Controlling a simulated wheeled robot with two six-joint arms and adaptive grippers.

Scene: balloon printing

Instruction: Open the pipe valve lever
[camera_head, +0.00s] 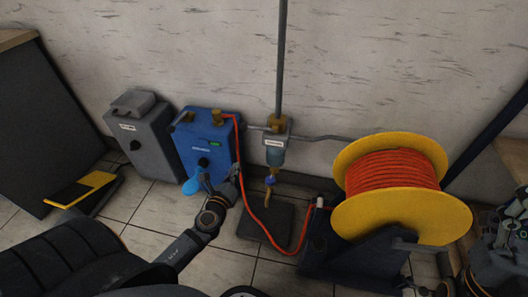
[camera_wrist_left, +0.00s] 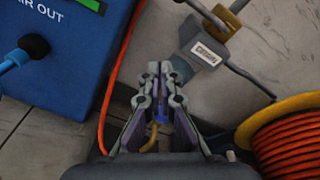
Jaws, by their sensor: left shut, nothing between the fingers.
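A grey pipe (camera_head: 282,60) comes down the wall to a brass fitting (camera_head: 277,123) and a grey labelled unit (camera_head: 275,141). Below it hangs a brass piece with a small blue part (camera_head: 270,180), which looks like the valve lever. My left gripper (camera_head: 235,172) is shut and empty, left of this blue part. In the left wrist view the gripper (camera_wrist_left: 155,72) points towards the pipe unit (camera_wrist_left: 203,52), and the blue part (camera_wrist_left: 160,113) shows between its finger links, partly hidden; contact cannot be told. My right gripper (camera_head: 443,288) is at the lower right, mostly cut off.
A blue box (camera_head: 205,150) with a light-blue piece (camera_head: 192,186) stands left of the pipe, beside a grey box (camera_head: 145,140). A red hose (camera_head: 252,213) loops close by my left gripper. A yellow reel (camera_head: 400,215) with orange hose stands right.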

